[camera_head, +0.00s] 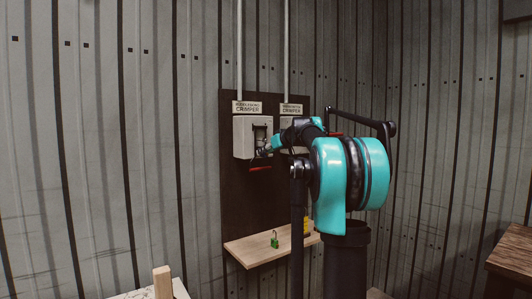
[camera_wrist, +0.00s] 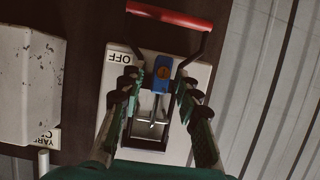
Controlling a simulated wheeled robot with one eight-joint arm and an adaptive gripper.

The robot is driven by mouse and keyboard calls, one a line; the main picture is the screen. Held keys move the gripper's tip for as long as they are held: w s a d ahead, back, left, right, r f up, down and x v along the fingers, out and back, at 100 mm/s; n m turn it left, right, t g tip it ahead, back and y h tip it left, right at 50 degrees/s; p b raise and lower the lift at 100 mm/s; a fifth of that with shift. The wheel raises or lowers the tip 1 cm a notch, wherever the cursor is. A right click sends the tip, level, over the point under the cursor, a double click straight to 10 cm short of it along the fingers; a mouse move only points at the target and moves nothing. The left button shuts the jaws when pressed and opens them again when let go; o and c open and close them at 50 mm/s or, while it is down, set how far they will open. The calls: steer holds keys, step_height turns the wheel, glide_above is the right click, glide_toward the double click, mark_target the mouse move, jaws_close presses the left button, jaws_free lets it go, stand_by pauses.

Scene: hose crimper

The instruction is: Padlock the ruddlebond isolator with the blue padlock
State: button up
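The left isolator box (camera_head: 252,137) on the dark board is grey, and its label looks like "RUDDLEBOND CRIMPER". It also fills the middle of the upside-down wrist view (camera_wrist: 183,148). Its red handle (camera_head: 261,168) hangs below the box, beside the word OFF in the wrist view (camera_wrist: 172,14). The blue padlock (camera_wrist: 161,73) sits at the box front, its metal shackle reaching toward the slot. I cannot tell whether the shackle is closed. My gripper (camera_wrist: 160,84) is at the box, its fingers either side of the padlock with visible gaps. The gripper looks open.
A second isolator box (camera_head: 287,132) stands to the right, partly behind my arm; its label starts "YAR" in the wrist view (camera_wrist: 30,85). A green padlock (camera_head: 274,241) and a yellow object (camera_head: 306,226) are on the wooden shelf (camera_head: 250,252) below. A wooden table (camera_head: 512,255) is at right.

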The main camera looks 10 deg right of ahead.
stand_by(0.3)
steer(key=v, duration=1.1)
steer(key=s+a+f+g, duration=0.25)
steer(key=s+f, duration=0.25)
steer(key=f, duration=0.5)
steer(key=s+a+f+m+g+h, duration=0.1)
steer(key=s+a+f, duration=0.35)
steer(key=f, duration=0.55)
steer(key=s+a+f+g, duration=0.2)
steer(key=s+f, duration=0.3)
steer(key=f, duration=0.5)
steer(key=s+f+m+g+h, duration=0.1)
steer(key=s+f, duration=0.7)
steer(key=s+f+m+g+h, duration=0.1)
steer(key=s+f, duration=0.7)
steer(key=s, duration=0.1)
steer(key=s+f+m+g+h, duration=0.1)
steer(key=s+f+h, duration=0.1)
steer(key=s+f, duration=0.6)
steer(key=shift+s+d+f, duration=0.15)
steer(key=shift+d, duration=0.2)
